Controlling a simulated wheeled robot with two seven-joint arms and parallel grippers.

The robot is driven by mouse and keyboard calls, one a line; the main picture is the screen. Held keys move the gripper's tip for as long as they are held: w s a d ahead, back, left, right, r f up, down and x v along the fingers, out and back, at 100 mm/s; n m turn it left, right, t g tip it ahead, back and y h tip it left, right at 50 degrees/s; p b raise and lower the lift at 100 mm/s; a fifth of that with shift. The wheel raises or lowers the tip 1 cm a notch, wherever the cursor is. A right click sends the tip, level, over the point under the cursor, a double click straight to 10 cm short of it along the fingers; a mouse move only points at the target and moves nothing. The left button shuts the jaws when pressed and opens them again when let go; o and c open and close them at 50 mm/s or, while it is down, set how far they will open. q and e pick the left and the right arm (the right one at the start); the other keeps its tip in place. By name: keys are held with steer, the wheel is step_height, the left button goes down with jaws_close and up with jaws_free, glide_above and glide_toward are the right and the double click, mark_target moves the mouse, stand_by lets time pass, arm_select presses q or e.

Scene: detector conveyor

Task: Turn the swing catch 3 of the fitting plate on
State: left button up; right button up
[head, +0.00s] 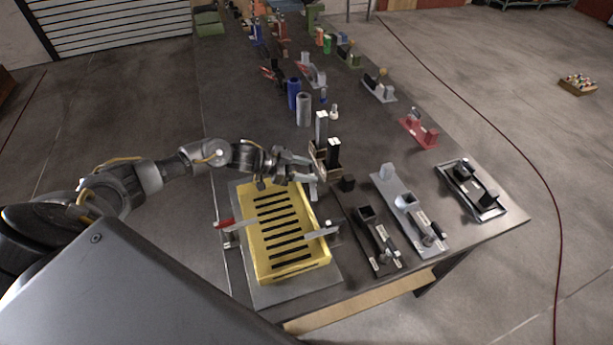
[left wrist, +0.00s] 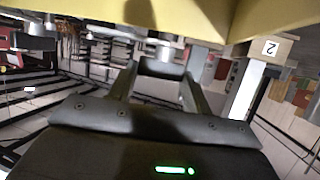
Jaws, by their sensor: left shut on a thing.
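The fitting plate (head: 252,297) is a grey plate on the near part of the bench, with a yellow slotted tray (head: 258,262) on it. A catch with a red end (head: 225,223) lies at the tray's left edge, and a grey bar catch (head: 322,232) at its right edge. My left gripper (head: 308,172) is at the tray's far right corner. In the left wrist view its fingers (left wrist: 160,72) close around a small grey piece just below the yellow tray edge (left wrist: 190,18); I cannot read its number. A label "2" (left wrist: 270,47) shows to the right. My right gripper is not in view.
Dark blocks and upright posts (head: 321,128) stand right behind the gripper. A black fixture (head: 385,262) and a grey fixture (head: 405,203) lie to the right of the tray. Several other fittings crowd the bench farther back. Bare bench shows left of the tray.

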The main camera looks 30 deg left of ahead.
arm_select(q)
steer(key=shift+f, duration=0.1)
steer(key=shift+m+g, duration=0.3)
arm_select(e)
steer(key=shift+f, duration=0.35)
arm_select(q)
steer(key=o, duration=1.4)
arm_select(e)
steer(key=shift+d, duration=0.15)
arm_select(q)
steer(key=b+v, duration=0.3)
steer(key=v, duration=0.7)
steer(key=shift+s+a, duration=0.15)
steer(key=shift+a, duration=0.2)
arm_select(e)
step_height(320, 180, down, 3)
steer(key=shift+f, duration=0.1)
arm_select(q)
steer(key=shift+c, duration=0.5)
